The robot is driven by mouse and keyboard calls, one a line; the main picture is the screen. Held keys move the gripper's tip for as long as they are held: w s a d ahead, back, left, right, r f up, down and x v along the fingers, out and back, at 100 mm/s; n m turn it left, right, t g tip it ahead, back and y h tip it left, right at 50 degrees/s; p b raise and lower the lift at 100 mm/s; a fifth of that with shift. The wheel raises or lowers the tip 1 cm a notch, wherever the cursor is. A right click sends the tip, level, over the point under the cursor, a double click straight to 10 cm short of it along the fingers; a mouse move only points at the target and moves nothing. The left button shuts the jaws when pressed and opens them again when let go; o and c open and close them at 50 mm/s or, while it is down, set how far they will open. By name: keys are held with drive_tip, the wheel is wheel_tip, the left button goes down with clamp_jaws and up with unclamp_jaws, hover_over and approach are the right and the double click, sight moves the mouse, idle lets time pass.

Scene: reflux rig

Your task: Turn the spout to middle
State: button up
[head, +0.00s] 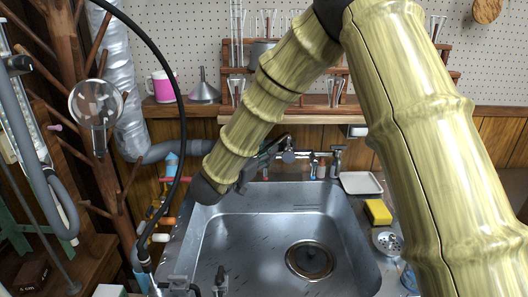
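The chrome faucet (289,156) stands at the back edge of the steel sink (330,205), near the middle. Its spout is small in the view and seems to point toward me, but its exact angle is hard to tell. My gripper (270,152) is dark and mostly hidden behind my arm's bamboo-patterned end link. It reaches up and right to just left of the faucet. I cannot tell whether it touches the spout or whether its fingers are open or shut.
Small taps (314,165) and a chrome fitting (336,160) stand right of the faucet. A white dish (361,183), a yellow sponge (378,212) and a strainer (387,241) sit on the right rim. A wooden glassware rack (300,112) is behind. The basin is empty around its drain (309,260).

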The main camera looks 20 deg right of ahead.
drive_tip(key=shift+d, duration=0.15)
clamp_jaws()
idle(0.4)
